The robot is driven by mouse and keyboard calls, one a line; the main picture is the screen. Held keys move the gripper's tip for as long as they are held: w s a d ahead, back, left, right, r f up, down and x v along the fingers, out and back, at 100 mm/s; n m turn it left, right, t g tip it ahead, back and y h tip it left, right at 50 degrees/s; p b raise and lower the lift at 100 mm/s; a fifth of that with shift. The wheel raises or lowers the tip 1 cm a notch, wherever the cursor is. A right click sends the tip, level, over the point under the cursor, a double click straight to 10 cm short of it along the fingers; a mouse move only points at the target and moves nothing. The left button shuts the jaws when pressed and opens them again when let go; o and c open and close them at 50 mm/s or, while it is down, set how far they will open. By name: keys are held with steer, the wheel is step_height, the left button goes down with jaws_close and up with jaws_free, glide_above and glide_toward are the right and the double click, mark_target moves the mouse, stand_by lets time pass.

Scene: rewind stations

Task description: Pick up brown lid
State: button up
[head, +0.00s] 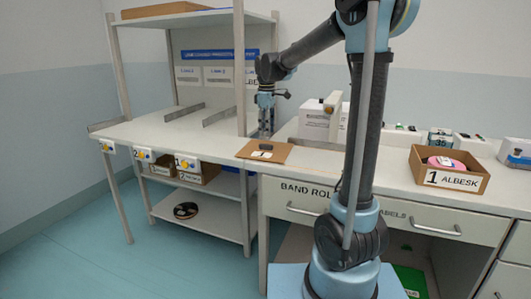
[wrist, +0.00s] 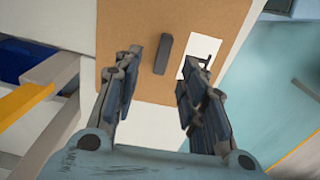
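The brown lid (head: 277,153) lies flat near the front edge of the white workbench, left of my arm in the head view. It has a dark bar handle and a white label with a black mark. In the wrist view the lid (wrist: 222,25) fills the upper middle, with the dark handle (wrist: 162,54) between and beyond my fingers. My gripper (wrist: 168,62) is open and empty, its two fingers spread to either side of the handle. In the head view my gripper (head: 266,122) points down above the lid; the remaining gap is hard to judge.
An open brown box (head: 451,179) labelled "1 ALBESK" holds a pink roll at the right of the bench. A shelf post (head: 240,80) stands close left of my gripper. White boxes (head: 315,119) stand behind. The bench left of the post is mostly clear.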

mark_target(266, 148)
steer(key=shift+s+a+f, duration=0.1)
steer(key=shift+s+f, duration=0.05)
steer(key=shift+f, duration=3.15)
jaws_close()
